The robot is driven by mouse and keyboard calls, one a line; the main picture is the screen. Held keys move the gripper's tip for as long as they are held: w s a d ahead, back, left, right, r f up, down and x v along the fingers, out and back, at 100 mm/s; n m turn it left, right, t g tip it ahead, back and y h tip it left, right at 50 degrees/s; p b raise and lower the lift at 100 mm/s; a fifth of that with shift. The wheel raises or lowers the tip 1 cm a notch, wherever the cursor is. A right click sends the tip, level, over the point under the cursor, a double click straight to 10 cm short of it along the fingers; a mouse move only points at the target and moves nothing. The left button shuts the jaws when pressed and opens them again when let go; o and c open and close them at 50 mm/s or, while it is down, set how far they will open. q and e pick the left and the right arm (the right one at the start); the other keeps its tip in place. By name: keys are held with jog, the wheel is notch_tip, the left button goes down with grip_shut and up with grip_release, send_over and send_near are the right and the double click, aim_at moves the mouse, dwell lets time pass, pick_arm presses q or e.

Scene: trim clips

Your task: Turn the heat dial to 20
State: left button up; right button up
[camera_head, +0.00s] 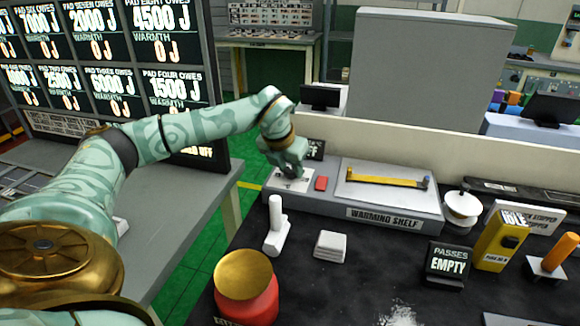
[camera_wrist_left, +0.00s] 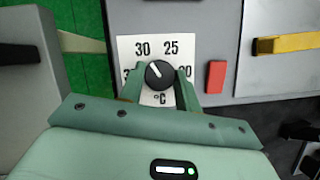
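The heat dial (camera_wrist_left: 159,75) is a round black knob on a white plate marked 30, 25, 20 and °C in the left wrist view. Its white pointer line points up and left, toward 30. The 20 (camera_wrist_left: 185,71) is partly covered by a finger, as is the number at the far left. My left gripper (camera_wrist_left: 159,84) has one finger on each side of the knob, with no clear gap. In the head view my left gripper (camera_head: 291,171) is over the dial's plate and hides the knob. My right gripper is not in view.
A red block (camera_head: 321,183) is just right of the dial plate on the warming shelf (camera_head: 398,216). A yellow strip (camera_head: 388,181) lies farther right. A white clamp-like piece (camera_head: 277,232) and a red pot (camera_head: 247,297) stand in front on the dark table.

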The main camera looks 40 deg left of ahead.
pick_arm(q)
jog(key=shift+c, duration=1.3)
